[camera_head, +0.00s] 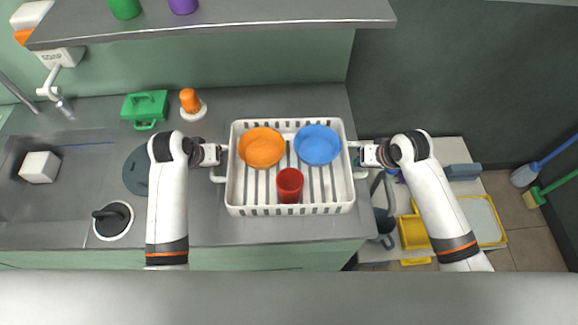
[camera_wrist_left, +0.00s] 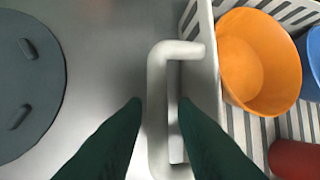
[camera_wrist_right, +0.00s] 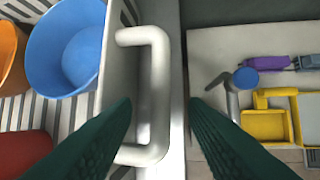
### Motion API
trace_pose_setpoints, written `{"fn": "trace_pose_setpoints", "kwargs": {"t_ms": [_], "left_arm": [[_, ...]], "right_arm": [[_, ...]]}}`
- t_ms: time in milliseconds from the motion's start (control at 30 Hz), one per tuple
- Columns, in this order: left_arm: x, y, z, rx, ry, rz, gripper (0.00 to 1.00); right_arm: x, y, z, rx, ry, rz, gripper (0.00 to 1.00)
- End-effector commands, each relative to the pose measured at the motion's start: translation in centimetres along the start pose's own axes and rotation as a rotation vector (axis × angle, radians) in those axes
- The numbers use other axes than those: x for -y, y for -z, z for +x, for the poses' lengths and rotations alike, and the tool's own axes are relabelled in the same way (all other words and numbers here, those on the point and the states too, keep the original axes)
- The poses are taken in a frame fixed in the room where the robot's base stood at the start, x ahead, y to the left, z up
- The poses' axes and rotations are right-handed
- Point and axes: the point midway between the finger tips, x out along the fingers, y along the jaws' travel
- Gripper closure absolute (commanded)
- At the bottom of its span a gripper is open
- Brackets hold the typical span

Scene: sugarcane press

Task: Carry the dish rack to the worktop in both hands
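The white dish rack (camera_head: 240,207) is at the right end of the grey worktop (camera_head: 200,225) and appears to rest on it. It holds an orange bowl (camera_head: 261,148), a blue bowl (camera_head: 317,145) and a red cup (camera_head: 289,185). My left gripper (camera_head: 219,154) is at its left handle; in the left wrist view the open fingers (camera_wrist_left: 160,104) straddle the handle (camera_wrist_left: 157,90) with gaps showing. My right gripper (camera_head: 358,155) is at the right handle; in the right wrist view its open fingers (camera_wrist_right: 162,100) straddle that handle (camera_wrist_right: 158,75), also with gaps.
A sink (camera_head: 60,190), green box (camera_head: 145,107) and orange-topped item (camera_head: 190,101) are to the left. A shelf (camera_head: 210,20) overhangs the back. A lower pale surface (camera_head: 455,155) with a yellow container (camera_head: 413,232) is to the right.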

Motion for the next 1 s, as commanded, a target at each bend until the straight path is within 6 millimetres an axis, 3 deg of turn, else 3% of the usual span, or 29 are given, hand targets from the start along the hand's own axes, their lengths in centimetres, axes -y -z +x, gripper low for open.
{"fn": "trace_pose_setpoints", "kwargs": {"t_ms": [100,300,667,833,933,1000], "left_arm": [[0.0,0.0,2.0,-0.002,0.0,-0.001,0.75],[0.0,-0.1,4.0,0.0,-0.001,-0.001,0.75],[0.0,-0.1,4.5,0.002,-0.001,0.0,0.75],[0.0,-0.1,4.5,0.002,-0.001,0.0,0.98],[0.0,-0.1,4.5,0.002,-0.001,0.0,1.0],[0.0,-0.1,4.5,0.001,-0.001,0.0,1.0]], "right_arm": [[0.0,0.0,2.0,-0.002,0.0,0.002,0.6],[0.0,0.0,4.0,-0.001,0.0,0.0,0.6],[0.0,0.0,4.5,0.001,0.0,-0.001,0.6],[0.0,0.0,4.5,0.001,0.0,0.0,0.83],[0.0,0.0,4.5,0.0,0.0,0.0,1.0],[0.0,0.0,4.5,0.0,0.0,0.0,1.0]]}}
